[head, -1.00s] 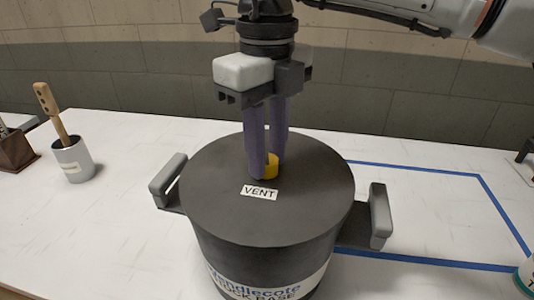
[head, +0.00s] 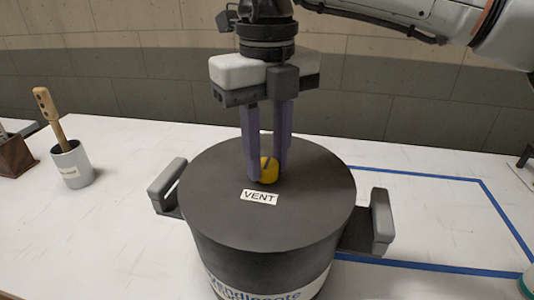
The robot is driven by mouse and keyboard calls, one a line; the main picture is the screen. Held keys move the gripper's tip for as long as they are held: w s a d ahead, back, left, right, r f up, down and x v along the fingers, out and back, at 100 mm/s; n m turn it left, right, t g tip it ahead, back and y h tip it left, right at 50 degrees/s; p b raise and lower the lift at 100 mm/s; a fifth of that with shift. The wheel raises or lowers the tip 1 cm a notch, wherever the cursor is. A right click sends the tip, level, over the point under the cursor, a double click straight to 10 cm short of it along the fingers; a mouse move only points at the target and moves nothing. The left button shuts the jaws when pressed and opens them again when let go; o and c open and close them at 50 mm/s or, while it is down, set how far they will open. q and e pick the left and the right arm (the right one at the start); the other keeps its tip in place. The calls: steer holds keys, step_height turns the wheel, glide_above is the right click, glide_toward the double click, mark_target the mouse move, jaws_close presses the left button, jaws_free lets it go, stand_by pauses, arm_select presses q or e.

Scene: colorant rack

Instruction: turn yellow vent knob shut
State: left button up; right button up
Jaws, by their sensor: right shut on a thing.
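The yellow vent knob (head: 269,171) sits on the dark round lid (head: 225,200) of a drum, just behind a white VENT label (head: 259,197). A dark slot line shows across the knob's top. My right gripper (head: 268,172) points straight down from above, its two purple fingers on either side of the knob and shut on it. The fingers cover the knob's sides. My left gripper is not in view.
The drum has grey side handles (head: 381,222) and stands on a white table (head: 105,240). Blue tape (head: 425,173) marks an area at right. A cup with a wooden-handled tool (head: 72,165) and a brown block (head: 14,157) stand at left. A container edge shows at far right.

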mark_target(267, 164)
steer(key=o, duration=1)
steer(key=shift+o, duration=0.2)
steer(key=shift+r, duration=0.1)
step_height(267, 164, up, 10)
steer(key=shift+p, duration=0.45)
steer(key=shift+r, duration=0.1)
